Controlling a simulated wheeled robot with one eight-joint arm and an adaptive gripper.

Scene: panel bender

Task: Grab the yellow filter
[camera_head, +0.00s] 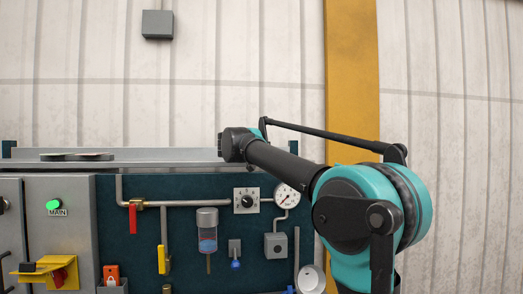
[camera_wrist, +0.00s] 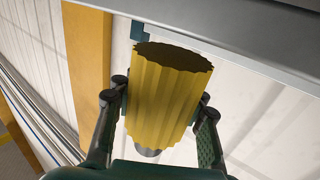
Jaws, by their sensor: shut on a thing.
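The yellow filter (camera_wrist: 165,97) is a ribbed yellow cylinder with a dark top, seen in the wrist view. My gripper (camera_wrist: 160,110) has a finger on each side of it and is shut on it. The filter stands roughly along the gripper's axis, its dark end pointing away from the palm. A small grey end shows at its lower side. In the head view my arm reaches to the left over the panel; the fingers and the filter cannot be made out there.
A teal panel (camera_head: 190,256) carries pipes, a red-handled valve (camera_head: 133,218), a gauge (camera_head: 287,196) and a clear blue-filled bowl (camera_head: 207,232). A grey ledge (camera_head: 150,156) runs above it. A grey cabinet (camera_head: 60,190) with a green light stands left. A yellow post (camera_head: 352,80) rises behind my arm.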

